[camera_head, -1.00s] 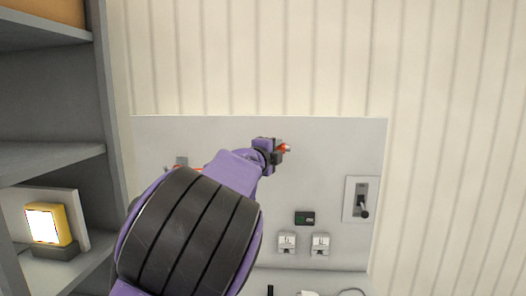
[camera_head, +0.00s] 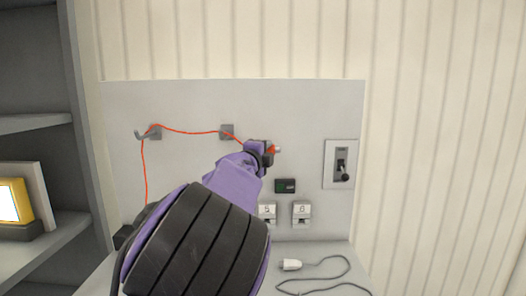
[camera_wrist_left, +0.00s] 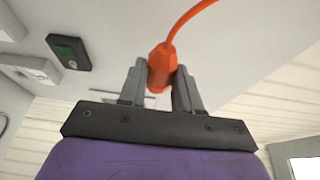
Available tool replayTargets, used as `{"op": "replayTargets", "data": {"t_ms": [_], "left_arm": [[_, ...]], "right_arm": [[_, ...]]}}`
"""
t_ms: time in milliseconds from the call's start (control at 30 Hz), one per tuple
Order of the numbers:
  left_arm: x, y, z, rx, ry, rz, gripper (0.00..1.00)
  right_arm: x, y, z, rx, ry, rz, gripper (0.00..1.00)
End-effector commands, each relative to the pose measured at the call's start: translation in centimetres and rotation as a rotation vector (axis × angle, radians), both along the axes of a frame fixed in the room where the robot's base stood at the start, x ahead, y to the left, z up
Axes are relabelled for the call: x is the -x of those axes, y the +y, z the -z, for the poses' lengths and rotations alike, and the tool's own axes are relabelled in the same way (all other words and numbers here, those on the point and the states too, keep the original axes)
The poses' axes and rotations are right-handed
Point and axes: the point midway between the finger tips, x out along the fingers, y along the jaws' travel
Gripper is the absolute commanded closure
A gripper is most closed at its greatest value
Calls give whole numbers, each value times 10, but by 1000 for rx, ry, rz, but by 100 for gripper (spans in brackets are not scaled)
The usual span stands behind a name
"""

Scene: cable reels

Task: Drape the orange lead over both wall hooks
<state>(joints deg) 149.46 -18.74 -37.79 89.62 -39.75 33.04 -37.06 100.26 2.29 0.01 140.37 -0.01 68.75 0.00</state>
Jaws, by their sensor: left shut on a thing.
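The orange lead (camera_head: 190,132) hangs down from the left wall hook (camera_head: 148,133), runs across to the right wall hook (camera_head: 227,131) and on to my left gripper (camera_head: 269,151). It passes at both hooks; whether it rests down in the right one I cannot tell. My left gripper is shut on the lead's orange plug end (camera_wrist_left: 160,68), which sits between the fingers in the left wrist view. The gripper is right of and slightly below the right hook, in front of the grey panel. The lead's lower end is hidden behind my arm. My right gripper is not in view.
The grey panel (camera_head: 310,110) carries a lever switch (camera_head: 341,164), a small dark display (camera_head: 285,186) and two sockets (camera_head: 301,212). A white plug (camera_head: 291,265) with a grey cable lies on the surface below. Shelves (camera_head: 35,122) with a yellow lamp (camera_head: 16,205) stand at left.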

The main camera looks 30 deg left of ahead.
Motion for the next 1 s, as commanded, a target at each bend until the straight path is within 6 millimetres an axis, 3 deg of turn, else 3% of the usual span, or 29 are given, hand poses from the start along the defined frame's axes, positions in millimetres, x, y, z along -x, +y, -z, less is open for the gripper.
{"op": "replayTargets", "data": {"t_ms": [33,500,700,1000], "left_arm": [[1,2,13,1,0,-1,100],[8,14,71,1,1,-2,100],[10,16,81,2,0,-1,100],[10,16,81,1,0,-1,100]], "right_arm": [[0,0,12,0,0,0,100],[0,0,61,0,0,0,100],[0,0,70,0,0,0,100],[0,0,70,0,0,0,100]]}}
